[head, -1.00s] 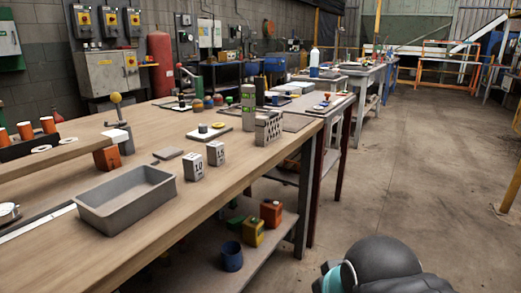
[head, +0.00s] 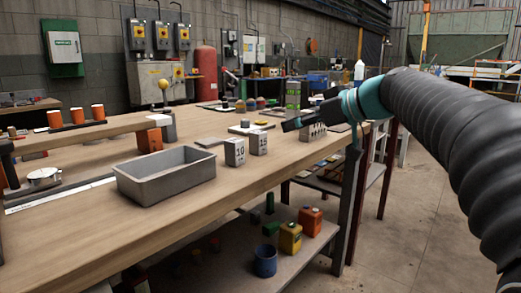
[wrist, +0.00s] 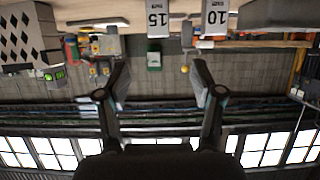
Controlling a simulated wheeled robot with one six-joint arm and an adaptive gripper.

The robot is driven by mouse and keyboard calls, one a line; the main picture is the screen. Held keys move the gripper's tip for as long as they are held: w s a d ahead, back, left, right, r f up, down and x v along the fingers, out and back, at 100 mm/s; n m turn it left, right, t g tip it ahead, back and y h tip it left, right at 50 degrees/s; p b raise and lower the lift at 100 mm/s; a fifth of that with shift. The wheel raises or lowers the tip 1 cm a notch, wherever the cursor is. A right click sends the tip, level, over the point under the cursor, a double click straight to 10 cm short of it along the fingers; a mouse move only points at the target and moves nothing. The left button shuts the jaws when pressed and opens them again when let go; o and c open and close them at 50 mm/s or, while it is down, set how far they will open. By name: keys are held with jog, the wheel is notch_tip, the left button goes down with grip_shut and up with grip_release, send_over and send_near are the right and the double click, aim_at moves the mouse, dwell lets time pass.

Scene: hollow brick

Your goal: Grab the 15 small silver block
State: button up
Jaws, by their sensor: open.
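The small silver block marked 15 (head: 259,143) stands upright on the wooden bench, near its front edge. The similar block marked 10 (head: 235,152) stands just left of it. My gripper (head: 291,125) is in the air to the right of the 15 block, apart from it. The wrist view is upside down. There the 15 block (wrist: 158,19) is at the top middle, in line with the gap of my open, empty gripper (wrist: 160,75), and the 10 block (wrist: 214,18) is to its right.
A grey tray (head: 165,176) lies left of the blocks. A grey hollow brick with diamond holes (wrist: 27,42) is at the wrist view's left; my gripper partly hides it in the head view. A flat grey plate (head: 211,142) lies behind. Yellow (head: 290,238) and orange cans stand on the lower shelf.

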aim_at(263, 133)
jog(key=x, duration=1.3)
jog(key=shift+w+a+p, duration=0.2)
jog(key=shift+w+p, duration=0.1)
grip_shut()
